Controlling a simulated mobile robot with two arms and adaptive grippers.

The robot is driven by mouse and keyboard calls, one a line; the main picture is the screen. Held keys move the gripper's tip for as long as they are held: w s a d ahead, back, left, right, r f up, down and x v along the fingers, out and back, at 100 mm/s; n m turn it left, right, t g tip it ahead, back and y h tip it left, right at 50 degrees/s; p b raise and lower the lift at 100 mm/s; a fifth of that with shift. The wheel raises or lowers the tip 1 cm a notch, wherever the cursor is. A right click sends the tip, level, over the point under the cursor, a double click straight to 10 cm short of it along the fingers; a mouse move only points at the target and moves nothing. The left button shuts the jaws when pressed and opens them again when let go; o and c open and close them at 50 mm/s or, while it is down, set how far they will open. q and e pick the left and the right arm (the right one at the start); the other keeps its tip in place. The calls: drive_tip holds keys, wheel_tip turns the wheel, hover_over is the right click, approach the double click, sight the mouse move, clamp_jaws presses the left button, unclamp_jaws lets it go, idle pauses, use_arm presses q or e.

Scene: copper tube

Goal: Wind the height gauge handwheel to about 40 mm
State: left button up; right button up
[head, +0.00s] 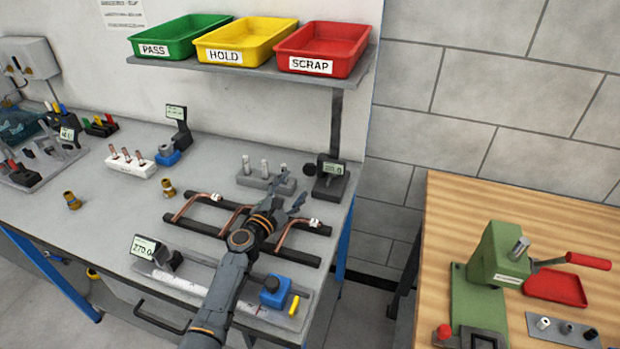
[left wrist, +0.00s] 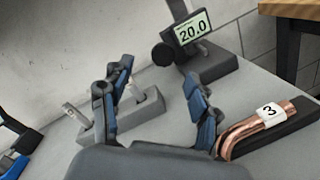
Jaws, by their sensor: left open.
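The height gauge (head: 331,178) stands at the right end of the grey bench, with a dark upright column behind its display. It also shows at the top of the left wrist view (left wrist: 208,62), where its display reads 20.0. Its black round handwheel (head: 309,170) is on the left side of the display and also shows in the left wrist view (left wrist: 162,54). My left gripper (head: 289,190) is open and empty, in front of the gauge and apart from the handwheel. In the left wrist view its fingers (left wrist: 157,72) spread below the handwheel. My right gripper is not in view.
A grey block with several pins (head: 266,183) stands left of the gauge, close to my left finger. Bent copper tubes (head: 291,228) lie on black rails under my arm. A shelf (head: 240,75) with three trays overhangs the back. A wooden bench (head: 450,215) stands at right.

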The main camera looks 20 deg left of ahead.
sight(309, 171)
use_arm(q)
drive_tip(key=shift+w+d+f, duration=0.1)
drive_tip(key=shift+w+f, duration=0.25)
drive_tip(key=shift+f, duration=0.3)
drive_tip(key=shift+w+f+b, duration=0.1)
drive_tip(key=shift+w+b, duration=0.25)
drive_tip(key=w+b, duration=0.1)
drive_tip(key=w, duration=0.2)
drive_tip(key=w+d+b, duration=0.1)
drive_tip(key=w+b, duration=0.1)
drive_tip(key=w, duration=0.2)
drive_tip(key=shift+d, duration=0.2)
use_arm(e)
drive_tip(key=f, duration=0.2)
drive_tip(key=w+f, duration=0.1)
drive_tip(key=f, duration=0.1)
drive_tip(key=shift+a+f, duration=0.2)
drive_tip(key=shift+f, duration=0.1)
use_arm(q)
drive_tip(key=shift+s+r, duration=0.1)
drive_tip(key=shift+r, duration=0.1)
drive_tip(key=c, duration=1.2)
drive_tip(key=shift+o, duration=0.2)
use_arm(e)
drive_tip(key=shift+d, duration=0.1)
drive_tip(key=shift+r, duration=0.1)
